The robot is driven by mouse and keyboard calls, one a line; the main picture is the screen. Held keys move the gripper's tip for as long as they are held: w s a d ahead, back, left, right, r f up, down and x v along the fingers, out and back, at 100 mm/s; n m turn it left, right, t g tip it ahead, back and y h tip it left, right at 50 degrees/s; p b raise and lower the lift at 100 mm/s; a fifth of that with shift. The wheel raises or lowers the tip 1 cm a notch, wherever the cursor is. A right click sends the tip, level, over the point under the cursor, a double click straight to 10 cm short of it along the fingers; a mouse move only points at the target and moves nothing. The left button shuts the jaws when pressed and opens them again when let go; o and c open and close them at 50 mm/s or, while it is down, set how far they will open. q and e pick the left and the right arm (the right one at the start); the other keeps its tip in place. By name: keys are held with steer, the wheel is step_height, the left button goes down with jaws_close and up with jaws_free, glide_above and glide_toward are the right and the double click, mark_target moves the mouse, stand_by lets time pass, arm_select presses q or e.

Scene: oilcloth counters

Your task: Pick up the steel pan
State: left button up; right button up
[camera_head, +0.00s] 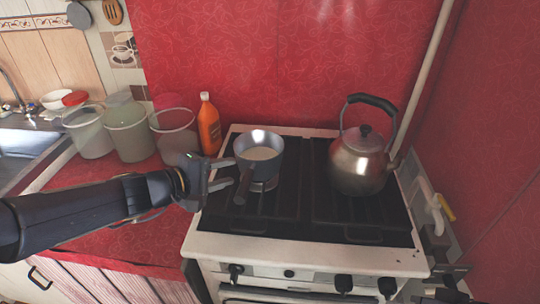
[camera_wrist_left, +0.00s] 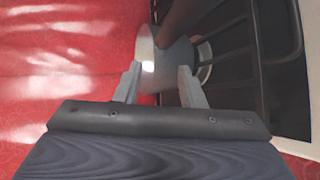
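The steel pan (camera_head: 270,138) sits upright on the left rear part of the stove, its dark handle (camera_head: 243,187) pointing toward the front. My left gripper (camera_head: 225,173) is open and empty, just left of the pan and its handle, fingers pointing at them. In the left wrist view, the pan (camera_wrist_left: 178,52) and its handle (camera_wrist_left: 185,20) lie beyond the parted fingertips of the left gripper (camera_wrist_left: 162,78), with nothing between the fingers. Dark parts at the lower right edge of the head view may be my right gripper, but its state is unclear.
A steel kettle (camera_head: 358,165) stands on the right of the stove (camera_head: 315,250). An orange bottle (camera_head: 208,127) and several cloudy jars (camera_head: 127,130) stand behind the left arm on the red counter (camera_head: 120,241). A sink (camera_head: 18,145) is at far left.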

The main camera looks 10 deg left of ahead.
mark_target(260, 167)
arm_select(q)
steer(key=x, duration=0.7)
steer(key=shift+f, duration=0.1)
steer(key=shift+c, duration=0.4)
steer(key=c, duration=0.7)
steer(key=shift+s+a+f, duration=0.1)
jaws_close()
steer(key=shift+f, duration=0.25)
steer(key=shift+r, duration=0.2)
